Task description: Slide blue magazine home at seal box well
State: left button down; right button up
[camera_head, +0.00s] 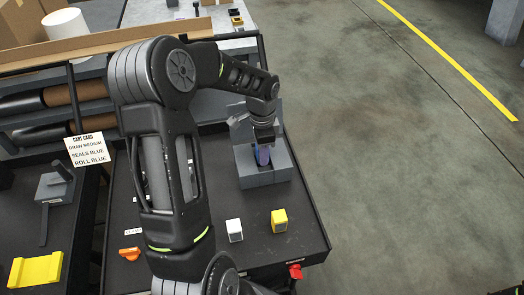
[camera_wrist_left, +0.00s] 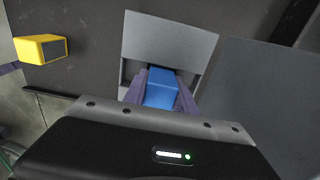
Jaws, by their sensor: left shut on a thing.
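The blue magazine (camera_wrist_left: 160,88) is between the purple fingers of my left gripper (camera_wrist_left: 160,100) in the left wrist view. Its far end is at the opening of the grey seal box (camera_wrist_left: 170,40). How deep it sits in the well is hidden. In the head view my left gripper (camera_head: 262,155) reaches down into the grey seal box (camera_head: 266,178) on the black bench top, and a bit of blue shows between its fingers.
A white block (camera_head: 234,230) and a yellow block (camera_head: 279,220) stand in front of the seal box; the yellow block (camera_wrist_left: 40,49) also shows in the wrist view. An orange part (camera_head: 130,254) lies at the bench's left. A card (camera_head: 87,149) stands at left.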

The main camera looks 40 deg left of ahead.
pick_arm(q)
jog(key=shift+f+b, duration=0.3)
jog(key=shift+f, duration=0.15)
jog(key=c, duration=0.9)
grip_release()
jog(key=shift+r+b, duration=0.5)
jog(key=shift+r, duration=3.45)
